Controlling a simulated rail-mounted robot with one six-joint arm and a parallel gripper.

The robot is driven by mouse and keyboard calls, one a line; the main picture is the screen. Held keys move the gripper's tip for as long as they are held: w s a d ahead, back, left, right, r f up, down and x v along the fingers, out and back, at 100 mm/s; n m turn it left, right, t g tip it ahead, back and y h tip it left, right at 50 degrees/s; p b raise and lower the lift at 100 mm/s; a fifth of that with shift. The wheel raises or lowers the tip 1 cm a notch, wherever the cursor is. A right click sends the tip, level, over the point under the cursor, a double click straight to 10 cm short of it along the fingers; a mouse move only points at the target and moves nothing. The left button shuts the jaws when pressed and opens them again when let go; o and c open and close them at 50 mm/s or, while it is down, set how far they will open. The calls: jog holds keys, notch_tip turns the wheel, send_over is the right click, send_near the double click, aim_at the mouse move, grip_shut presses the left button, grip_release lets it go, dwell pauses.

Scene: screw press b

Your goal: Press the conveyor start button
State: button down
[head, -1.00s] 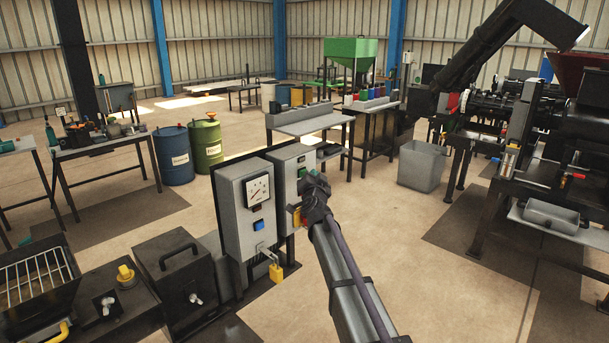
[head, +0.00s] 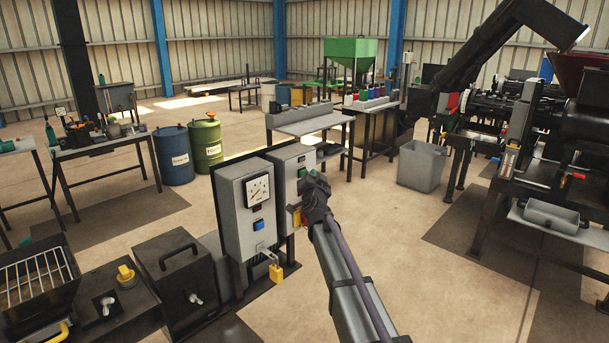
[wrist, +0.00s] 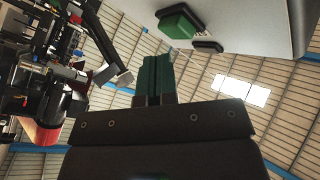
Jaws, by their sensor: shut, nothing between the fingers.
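A green button (wrist: 178,22) in a dark frame sits on a pale panel at the top of the wrist view. In the head view a green button (head: 302,172) shows on the front of the right control box (head: 287,165), just left of my gripper. My gripper (head: 314,178) is at the front of that box, and its arm hides part of the panel. In the wrist view its green fingers (wrist: 158,76) are shut together and empty. Their tips are close to the green button; I cannot tell whether they touch. No label can be read.
A grey box (head: 245,205) with a dial, a blue button (head: 258,225) and a yellow padlock (head: 276,272) stands directly left. A smaller dark part (wrist: 207,46) is beside the green button. Open floor lies to the right, before a grey bin (head: 421,167).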

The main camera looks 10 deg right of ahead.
dwell(0.7)
jog(key=shift+w+a, duration=0.25)
jog(key=shift+w, duration=0.1)
jog(key=shift+w+a, duration=0.3)
dwell(0.6)
jog(key=shift+s+d, duration=0.55)
jog(key=shift+s, duration=0.1)
dwell(0.3)
jog(key=s+d, duration=0.1)
jog(key=s, duration=0.1)
jog(key=s+d, duration=0.2)
dwell(0.4)
jog(key=shift+f, duration=0.1)
